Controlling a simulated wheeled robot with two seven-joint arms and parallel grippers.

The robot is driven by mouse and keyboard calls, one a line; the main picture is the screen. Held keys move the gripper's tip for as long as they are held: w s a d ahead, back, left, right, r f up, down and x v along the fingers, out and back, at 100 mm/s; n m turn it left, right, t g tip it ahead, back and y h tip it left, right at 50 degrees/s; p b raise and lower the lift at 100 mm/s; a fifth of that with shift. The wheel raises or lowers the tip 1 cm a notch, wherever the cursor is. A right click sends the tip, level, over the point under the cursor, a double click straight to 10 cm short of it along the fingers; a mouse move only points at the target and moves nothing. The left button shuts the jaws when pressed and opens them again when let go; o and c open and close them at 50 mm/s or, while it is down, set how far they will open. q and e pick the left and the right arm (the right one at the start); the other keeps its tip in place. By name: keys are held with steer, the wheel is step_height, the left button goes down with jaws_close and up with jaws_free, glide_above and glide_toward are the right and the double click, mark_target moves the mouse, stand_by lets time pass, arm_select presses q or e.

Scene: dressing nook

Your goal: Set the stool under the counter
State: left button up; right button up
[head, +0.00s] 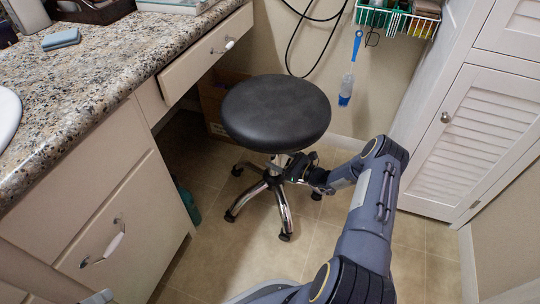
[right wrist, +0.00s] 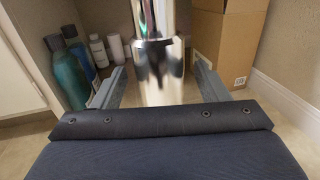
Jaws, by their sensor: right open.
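The stool (head: 276,112) has a round black seat, a chrome post and a wheeled chrome base. It stands upright on the tiled floor at the front of the knee space, partly beside the counter (head: 80,95). My right gripper (head: 290,170) reaches in low from the right, under the seat; the seat and arm partly hide it. In the right wrist view the chrome stool post (right wrist: 160,60) stands between the two open fingers (right wrist: 158,90), with gaps visible at both sides.
A cardboard box (head: 214,105) stands under the counter behind the stool; it also shows in the right wrist view (right wrist: 228,45). Several bottles (right wrist: 70,70) stand by the wall. A louvred cabinet (head: 480,130) is at right. A drawer (head: 205,55) sits above the knee space.

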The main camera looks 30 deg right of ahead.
mark_target(271, 154)
steer(key=shift+b+x, duration=0.45)
steer(key=shift+x, duration=1.3)
